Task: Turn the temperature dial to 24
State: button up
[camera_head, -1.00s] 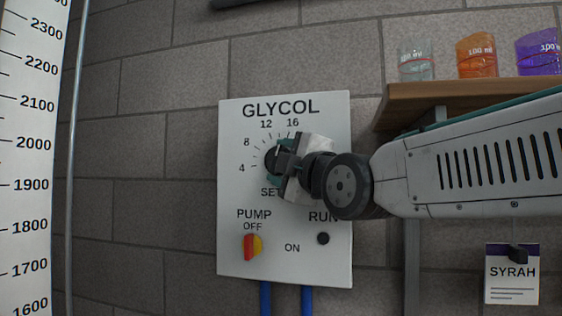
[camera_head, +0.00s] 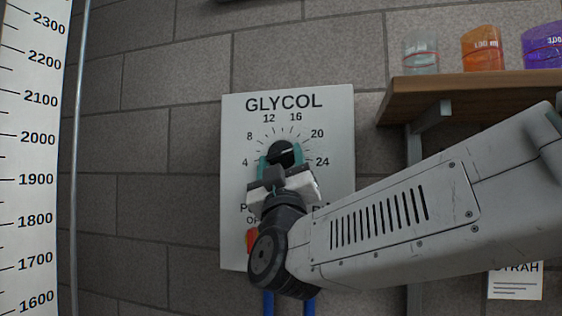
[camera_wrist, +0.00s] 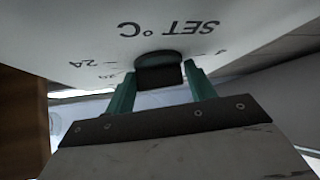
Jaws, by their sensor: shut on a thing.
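The black temperature dial (camera_head: 281,150) is on the white GLYCOL panel (camera_head: 342,120), with a scale from 4 at the left to 24 at the right. A thin light mark on the dial points roughly right, on the 20-to-24 side; its exact reading is hard to tell. My gripper (camera_head: 281,160) comes from below with its teal fingers shut on the dial, one on each side. In the wrist view, the dial (camera_wrist: 160,62) sits between the fingers, and the panel's SET °C lettering appears upside down. My gripper covers the lower part of the panel.
A red and yellow pump switch (camera_head: 251,240) is partly hidden just left of my wrist. A wooden shelf (camera_head: 480,90) with coloured beakers (camera_head: 482,50) is at the upper right. Blue pipes (camera_head: 309,307) run below the panel. A tall scale (camera_head: 30,150) stands at the left.

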jog(key=m+g+h, duration=0.1)
jog(key=m+h, duration=0.3)
jog(key=m+g+h, duration=0.1)
jog(key=m+h, duration=0.3)
jog(key=m, duration=0.1)
jog(key=m+g+h, duration=0.1)
jog(key=m+h, duration=0.3)
jog(key=shift+w+a+f, duration=0.1)
jog(key=shift+a+f, duration=0.05)
jog(key=shift+a, duration=0.1)
jog(key=shift+m+h, duration=0.4)
jog(key=shift+m, duration=0.3)
jog(key=o, duration=0.9)
jog(key=shift+d, duration=0.1)
jog(key=shift+s+a+f, duration=0.1)
jog(key=shift+s+a, duration=0.1)
jog(key=v, duration=0.7)
